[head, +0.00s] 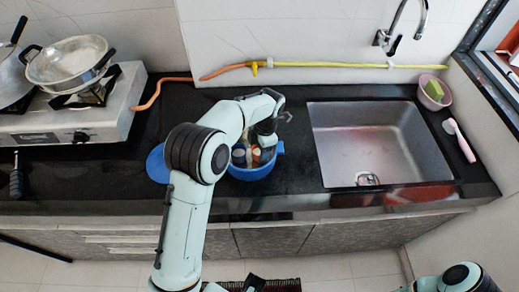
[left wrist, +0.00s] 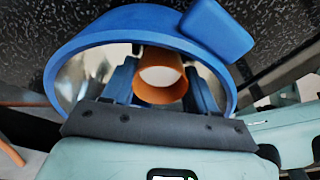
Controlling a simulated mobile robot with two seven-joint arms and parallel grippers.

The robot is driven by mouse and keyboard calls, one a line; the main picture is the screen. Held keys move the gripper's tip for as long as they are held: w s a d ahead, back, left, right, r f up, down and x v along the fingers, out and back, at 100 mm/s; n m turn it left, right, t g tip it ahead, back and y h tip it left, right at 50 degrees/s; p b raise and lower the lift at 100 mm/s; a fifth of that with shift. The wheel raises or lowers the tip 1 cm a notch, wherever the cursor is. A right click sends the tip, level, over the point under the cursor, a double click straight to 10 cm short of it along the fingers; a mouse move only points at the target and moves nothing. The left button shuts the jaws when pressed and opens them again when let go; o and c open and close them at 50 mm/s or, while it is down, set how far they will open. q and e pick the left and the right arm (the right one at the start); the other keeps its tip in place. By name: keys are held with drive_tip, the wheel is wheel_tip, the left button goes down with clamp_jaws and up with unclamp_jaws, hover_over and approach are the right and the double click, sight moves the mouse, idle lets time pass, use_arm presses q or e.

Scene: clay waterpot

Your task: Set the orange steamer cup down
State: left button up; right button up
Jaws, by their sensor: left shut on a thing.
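The orange steamer cup (left wrist: 155,96) shows in the left wrist view as a short orange cylinder with a pale opening. It sits between the two fingers of my left gripper (left wrist: 160,88), which is shut on it. The blue pot (left wrist: 85,40) curves around the cup and fingers, with a shiny inner wall. In the head view the blue pot (head: 252,173) stands on the dark counter, and my left gripper (head: 262,152) reaches down into it. The cup is mostly hidden there. Whether the cup touches the pot's floor cannot be told. My right gripper is out of view.
A blue lid (head: 157,163) lies left of the pot, partly behind my left arm. A steel sink (head: 380,140) is to the right. A stove (head: 85,115) with pans is at the left. The dark counter (head: 295,170) between pot and sink is clear.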

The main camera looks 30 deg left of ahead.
use_arm(q)
drive_tip(key=o, duration=0.7)
drive_tip(key=shift+f, duration=0.1)
drive_tip(key=shift+o, duration=0.2)
wheel_tip(320, 180, up, 12)
drive_tip(key=w+d+p, duration=0.1)
drive_tip(key=p, duration=0.1)
drive_tip(key=shift+w, duration=0.2)
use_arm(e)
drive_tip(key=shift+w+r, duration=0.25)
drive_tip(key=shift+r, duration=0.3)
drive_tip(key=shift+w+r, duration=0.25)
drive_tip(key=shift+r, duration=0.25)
